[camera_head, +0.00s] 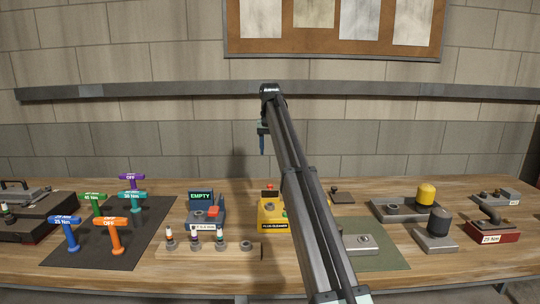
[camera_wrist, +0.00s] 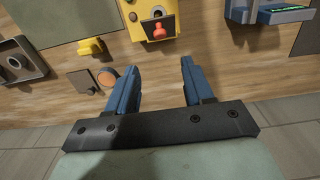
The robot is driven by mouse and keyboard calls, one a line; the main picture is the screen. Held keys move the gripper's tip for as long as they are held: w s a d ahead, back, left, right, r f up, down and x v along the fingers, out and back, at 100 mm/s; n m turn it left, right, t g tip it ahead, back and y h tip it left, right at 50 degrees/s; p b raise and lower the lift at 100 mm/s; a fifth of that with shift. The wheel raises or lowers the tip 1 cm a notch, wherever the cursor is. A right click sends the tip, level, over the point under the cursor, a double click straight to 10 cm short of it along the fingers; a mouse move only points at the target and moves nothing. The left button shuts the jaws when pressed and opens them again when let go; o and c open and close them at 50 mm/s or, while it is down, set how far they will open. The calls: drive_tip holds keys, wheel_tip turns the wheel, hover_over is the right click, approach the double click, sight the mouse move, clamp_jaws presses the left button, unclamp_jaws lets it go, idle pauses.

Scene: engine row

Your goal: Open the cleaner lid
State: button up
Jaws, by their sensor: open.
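The plug cleaner (camera_head: 268,224) is a yellow box with a dark label on its front, standing mid-bench. A red piece (camera_head: 269,187) shows at its top, and my arm partly covers its right side. In the wrist view the yellow cleaner (camera_wrist: 174,24) is at the top edge, partly cut off, with a red-orange knob (camera_wrist: 158,33) on its near edge. I cannot tell whether the lid is open or shut. My gripper (camera_head: 262,148) hangs above and behind the cleaner. In the wrist view its blue fingers (camera_wrist: 158,75) are apart and empty, short of the knob.
A blue tester (camera_head: 205,212) reading EMPTY stands left of the cleaner. Several T-handled tools stand on a dark mat (camera_head: 150,250) at left. A green mat (camera_head: 385,257) and metal fixtures are at right. A wall rail (camera_head: 180,91) runs behind.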

sight(270, 185)
idle(0.3)
drive_tip(key=s+f+t, duration=0.2)
drive_tip(key=s, duration=0.7)
drive_tip(key=w+f+t, duration=0.1)
drive_tip(key=w+f, duration=0.1)
drive_tip(key=f, duration=0.2)
drive_tip(key=w+f+t, duration=0.1)
drive_tip(key=w+f, duration=0.2)
drive_tip(key=f, duration=0.1)
drive_tip(key=w+f, duration=0.3)
drive_tip(key=f, duration=0.1)
drive_tip(key=shift+t, duration=0.4)
drive_tip(key=shift+r, duration=0.1)
clamp_jaws()
